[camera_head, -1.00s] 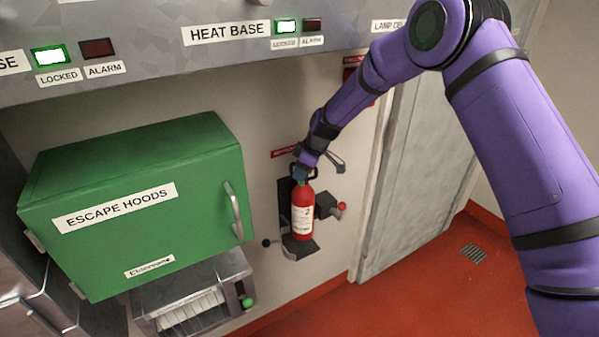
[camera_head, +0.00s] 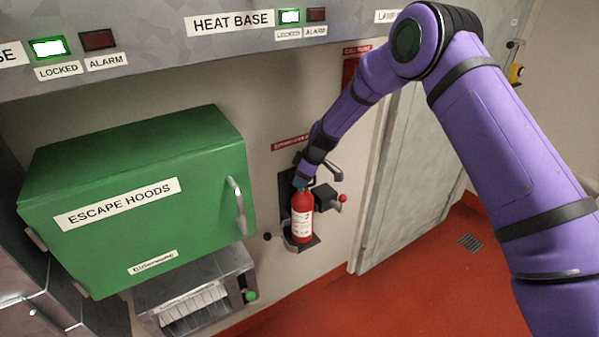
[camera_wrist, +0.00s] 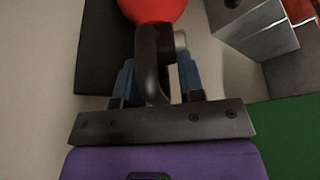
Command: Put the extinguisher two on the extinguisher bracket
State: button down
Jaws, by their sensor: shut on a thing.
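The red extinguisher (camera_head: 301,218) with a white label stands upright, or nearly so, at the dark extinguisher bracket (camera_head: 313,244) on the wall. The bracket's foot shows below it and its back plate behind it. I cannot tell whether the extinguisher's bottom rests on the foot. My gripper (camera_head: 300,184) is at the top of the extinguisher. In the wrist view my blue fingers (camera_wrist: 157,80) are on either side of the extinguisher's black handle (camera_wrist: 150,65), shut on it. The red body (camera_wrist: 152,8) shows beyond the handle.
A green escape hoods cabinet (camera_head: 135,200) with a metal handle hangs left of the bracket. A grey unit (camera_head: 195,290) with a green knob sits below it. A lever with a red knob (camera_head: 342,198) sticks out right of the extinguisher. A grey door (camera_head: 405,190) stands farther right.

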jog(key=shift+w+a+f, duration=0.1)
jog(key=shift+w+f, duration=0.05)
jog(key=shift+f, duration=0.05)
jog(key=shift+w+a+f, duration=0.1)
jog(key=shift+a, duration=0.05)
jog(key=shift+f, duration=0.1)
jog(key=c, duration=1)
grip_release()
jog(key=shift+f, duration=0.1)
